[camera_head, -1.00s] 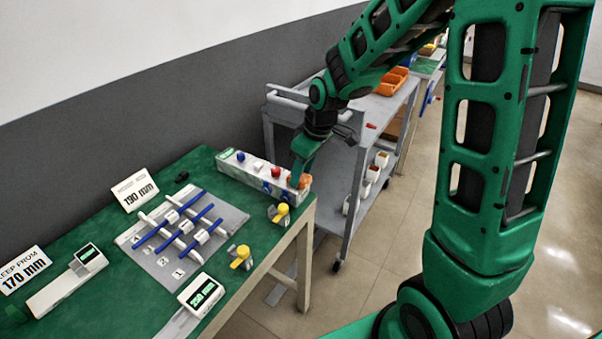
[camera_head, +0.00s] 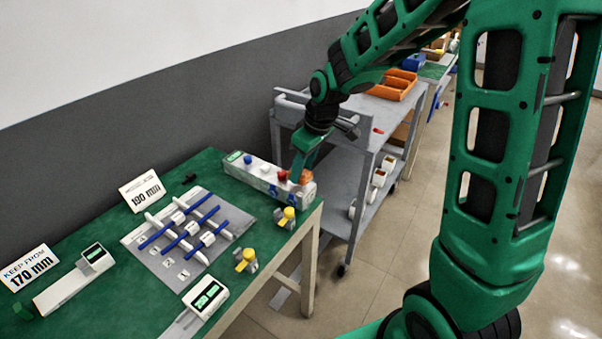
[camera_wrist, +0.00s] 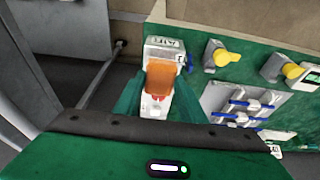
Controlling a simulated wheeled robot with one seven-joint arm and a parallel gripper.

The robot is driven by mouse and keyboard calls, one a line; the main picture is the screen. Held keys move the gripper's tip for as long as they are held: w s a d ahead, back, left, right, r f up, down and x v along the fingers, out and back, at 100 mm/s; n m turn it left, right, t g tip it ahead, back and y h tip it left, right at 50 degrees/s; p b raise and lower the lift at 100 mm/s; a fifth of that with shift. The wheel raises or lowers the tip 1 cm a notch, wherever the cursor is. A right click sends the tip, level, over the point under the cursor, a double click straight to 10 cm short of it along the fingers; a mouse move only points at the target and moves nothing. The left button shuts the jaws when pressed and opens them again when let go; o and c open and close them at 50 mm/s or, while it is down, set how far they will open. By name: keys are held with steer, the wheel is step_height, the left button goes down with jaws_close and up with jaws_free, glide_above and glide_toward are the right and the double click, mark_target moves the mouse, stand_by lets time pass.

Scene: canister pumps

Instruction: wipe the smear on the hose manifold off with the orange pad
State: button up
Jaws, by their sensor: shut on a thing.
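The hose manifold (camera_head: 258,174) is a long pale block at the far right end of the green table, with blue, white and red knobs on top. My gripper (camera_head: 301,174) is over its right end, beside the red knob (camera_head: 282,175). It is shut on the orange pad (camera_head: 306,177). In the wrist view the pad (camera_wrist: 160,76) sits between my fingers and covers part of the manifold (camera_wrist: 164,50). The pad is at the manifold's top; I cannot tell whether it presses on it. I cannot make out the smear; the pad may hide it.
Yellow-knobbed valves (camera_head: 286,216) stand near the table's front edge, close to the manifold. A grey cart (camera_head: 345,135) carrying an orange tray (camera_head: 391,86) stands beyond the table's right end.

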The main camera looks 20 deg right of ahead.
steer(key=shift+r, duration=3.6)
